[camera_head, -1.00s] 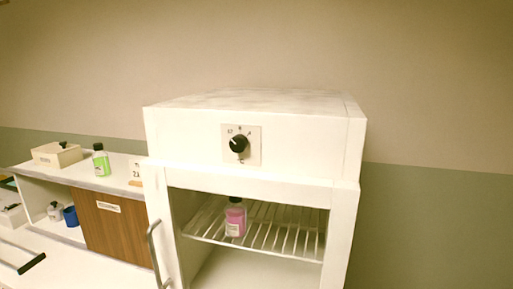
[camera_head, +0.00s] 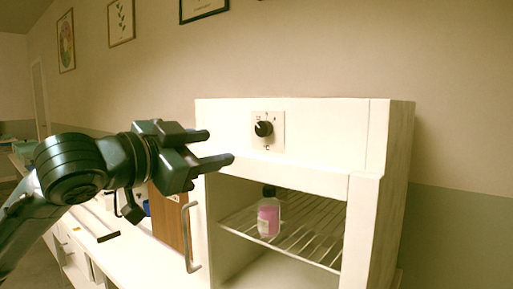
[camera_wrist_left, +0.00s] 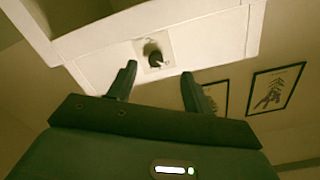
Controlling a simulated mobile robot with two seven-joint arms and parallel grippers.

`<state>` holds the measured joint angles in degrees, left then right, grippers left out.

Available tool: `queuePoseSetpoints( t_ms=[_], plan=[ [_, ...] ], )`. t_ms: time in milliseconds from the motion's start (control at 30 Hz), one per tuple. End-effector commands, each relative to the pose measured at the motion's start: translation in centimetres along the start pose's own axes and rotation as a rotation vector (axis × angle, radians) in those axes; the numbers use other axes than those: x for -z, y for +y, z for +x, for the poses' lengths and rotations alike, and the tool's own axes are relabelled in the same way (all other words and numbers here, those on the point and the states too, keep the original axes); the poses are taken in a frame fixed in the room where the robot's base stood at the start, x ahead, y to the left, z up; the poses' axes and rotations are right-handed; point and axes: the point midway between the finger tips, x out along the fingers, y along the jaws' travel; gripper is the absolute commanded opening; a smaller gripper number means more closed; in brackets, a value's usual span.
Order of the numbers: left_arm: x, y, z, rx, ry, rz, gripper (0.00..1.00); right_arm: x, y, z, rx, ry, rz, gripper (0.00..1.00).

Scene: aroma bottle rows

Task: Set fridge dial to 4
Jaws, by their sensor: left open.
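The white fridge (camera_head: 325,133) stands on the counter with its upper panel facing me. Its black dial (camera_head: 263,129) sits on a pale square plate on that panel; the plate's markings are too small to read surely. My left gripper (camera_head: 221,148) is open and empty, to the left of the dial and apart from it. In the left wrist view the dial (camera_wrist_left: 154,58) shows beyond and between the two open fingers (camera_wrist_left: 157,82). My right gripper is not in view.
A pink bottle (camera_head: 268,214) stands on the wire shelf (camera_head: 312,232) inside the open fridge compartment. A metal handle (camera_head: 189,238) projects at the fridge's left. Framed pictures (camera_head: 121,21) hang on the wall. The space before the dial is clear.

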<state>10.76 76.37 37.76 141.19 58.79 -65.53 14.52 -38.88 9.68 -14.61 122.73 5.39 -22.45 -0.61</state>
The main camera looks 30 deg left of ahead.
Motion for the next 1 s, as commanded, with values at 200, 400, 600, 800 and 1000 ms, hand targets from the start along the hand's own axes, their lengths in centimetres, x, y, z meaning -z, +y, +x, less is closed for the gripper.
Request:
queuePoseSetpoints(
  t_ms=[200,400,600,800,1000],
  plan=[
    [2.8,0.6,-2.6,0.021,0.026,0.074,0.50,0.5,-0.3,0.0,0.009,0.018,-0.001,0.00],
    [3.3,0.3,-0.6,0.017,0.021,0.072,0.50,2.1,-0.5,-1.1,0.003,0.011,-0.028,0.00],
    [2.9,0.5,2.6,0.018,0.019,0.078,0.50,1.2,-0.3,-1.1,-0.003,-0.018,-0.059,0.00],
    [3.4,-0.1,3.6,0.022,0.021,0.067,0.50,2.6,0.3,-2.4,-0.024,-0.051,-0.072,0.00],
    [3.4,-0.2,4.5,0.022,0.021,0.068,0.50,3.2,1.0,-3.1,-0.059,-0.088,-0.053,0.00]
  ],
)
